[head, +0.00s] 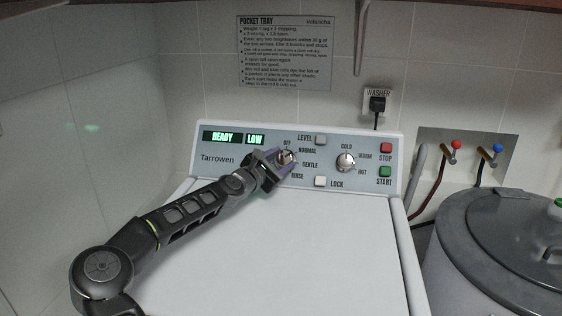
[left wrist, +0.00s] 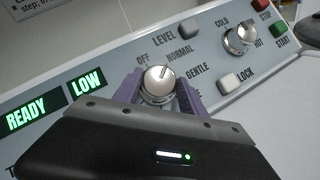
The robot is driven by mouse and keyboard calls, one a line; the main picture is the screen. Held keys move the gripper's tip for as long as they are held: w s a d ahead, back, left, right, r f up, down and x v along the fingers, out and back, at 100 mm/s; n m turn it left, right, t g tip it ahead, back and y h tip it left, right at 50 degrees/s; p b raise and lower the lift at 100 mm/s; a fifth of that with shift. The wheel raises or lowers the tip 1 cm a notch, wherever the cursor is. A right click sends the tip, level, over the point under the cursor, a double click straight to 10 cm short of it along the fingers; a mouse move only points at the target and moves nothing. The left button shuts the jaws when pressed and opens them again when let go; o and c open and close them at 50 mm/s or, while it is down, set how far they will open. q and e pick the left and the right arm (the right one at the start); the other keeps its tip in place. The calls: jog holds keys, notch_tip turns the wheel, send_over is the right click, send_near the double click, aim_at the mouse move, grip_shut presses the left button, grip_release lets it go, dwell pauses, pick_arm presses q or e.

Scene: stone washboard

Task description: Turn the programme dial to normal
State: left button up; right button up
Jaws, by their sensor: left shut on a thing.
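The programme dial (head: 286,157) is a round silver knob on the washer's control panel, ringed by the labels OFF, NORMAL, GENTLE and RINSE. In the left wrist view the dial (left wrist: 158,80) has a dark pointer line slanting up and right, roughly toward NORMAL; its exact setting is hard to tell. My left gripper (head: 280,160) is shut on the dial, with one purple finger on each side of it. The gripper (left wrist: 160,92) hides the dial's lower edge and part of the RINSE label in the left wrist view. My right gripper is not in view.
The display (head: 233,138) reads READY and LOW. A temperature knob (head: 346,161), LEVEL button (head: 321,140), LOCK button (head: 320,181), red STOP (head: 386,147) and green START (head: 385,171) share the panel. The white washer top (head: 290,240) is clear. A grey lidded tub (head: 500,240) stands right.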

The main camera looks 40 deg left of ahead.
pick_arm(q)
jog(key=o, duration=1.4)
jog(key=shift+c, duration=0.2)
jog(key=shift+s, duration=0.1)
jog(key=shift+s+d+r+b, duration=0.1)
jog(key=shift+s+d+b, duration=0.1)
jog(key=shift+s, duration=1.05)
jog(key=shift+s+d+r+b, duration=0.1)
jog(key=shift+s+d, duration=0.05)
jog(key=shift+s, duration=1.1)
jog(key=shift+s+d+r+b, duration=0.1)
jog(key=shift+s+d+b, duration=0.1)
jog(key=shift+s, duration=1.05)
